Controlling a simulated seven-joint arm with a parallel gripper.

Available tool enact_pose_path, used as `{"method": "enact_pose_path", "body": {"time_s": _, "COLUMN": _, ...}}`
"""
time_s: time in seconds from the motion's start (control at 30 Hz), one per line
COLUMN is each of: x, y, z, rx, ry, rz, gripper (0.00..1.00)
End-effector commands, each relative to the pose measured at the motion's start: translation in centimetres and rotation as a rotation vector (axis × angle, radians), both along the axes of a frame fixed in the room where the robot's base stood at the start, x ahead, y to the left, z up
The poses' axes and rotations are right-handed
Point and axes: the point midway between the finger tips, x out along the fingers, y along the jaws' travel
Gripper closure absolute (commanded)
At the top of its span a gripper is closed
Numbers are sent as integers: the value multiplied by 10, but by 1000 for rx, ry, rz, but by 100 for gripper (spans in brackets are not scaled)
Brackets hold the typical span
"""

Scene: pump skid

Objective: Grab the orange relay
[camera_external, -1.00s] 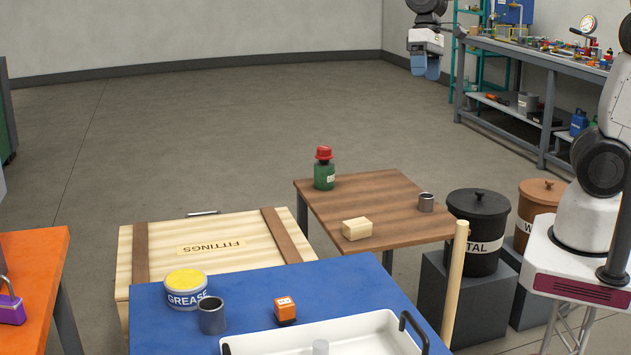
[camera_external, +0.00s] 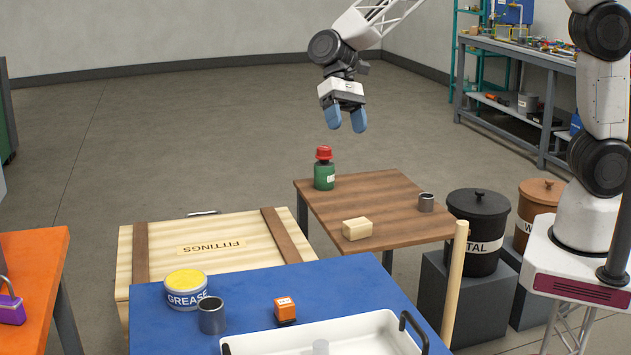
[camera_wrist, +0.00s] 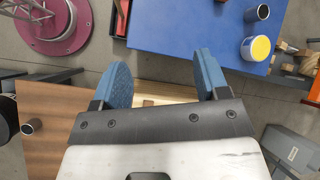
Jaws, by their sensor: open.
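The orange relay (camera_external: 285,309) is a small orange block with a pale label on top. It sits on the blue table top (camera_external: 239,284), right of a grey metal cup and just behind the white tray. My gripper (camera_external: 346,120) is open and empty, with blue fingers pointing down. It is high in the air, above and behind the wooden table, well away from the relay. In the wrist view my gripper (camera_wrist: 166,75) shows its two fingers apart. I cannot make out the relay in the wrist view.
A grease tub (camera_external: 186,290) and grey cup (camera_external: 212,316) stand left of the relay. The white tray (camera_external: 375,327) has a black handle. The wooden table (camera_external: 390,198) holds a green bottle (camera_external: 324,170), a cream block (camera_external: 357,229) and a small cup. An upright wooden post (camera_external: 455,285) stands nearby.

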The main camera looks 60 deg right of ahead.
Motion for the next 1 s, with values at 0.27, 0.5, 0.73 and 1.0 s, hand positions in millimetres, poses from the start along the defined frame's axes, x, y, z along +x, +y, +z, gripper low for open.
{"method": "enact_pose_path", "body": {"time_s": 0.27, "x": 19, "y": 62, "z": -45, "rx": 25, "ry": 127, "rz": -30, "gripper": 32}}
{"method": "enact_pose_path", "body": {"time_s": 0.5, "x": 30, "y": 115, "z": -86, "rx": 42, "ry": 234, "rz": -58, "gripper": 32}}
{"method": "enact_pose_path", "body": {"time_s": 0.73, "x": 34, "y": 165, "z": -130, "rx": 51, "ry": 338, "rz": -84, "gripper": 32}}
{"method": "enact_pose_path", "body": {"time_s": 1.0, "x": 32, "y": 222, "z": -188, "rx": 56, "ry": 460, "rz": -116, "gripper": 32}}
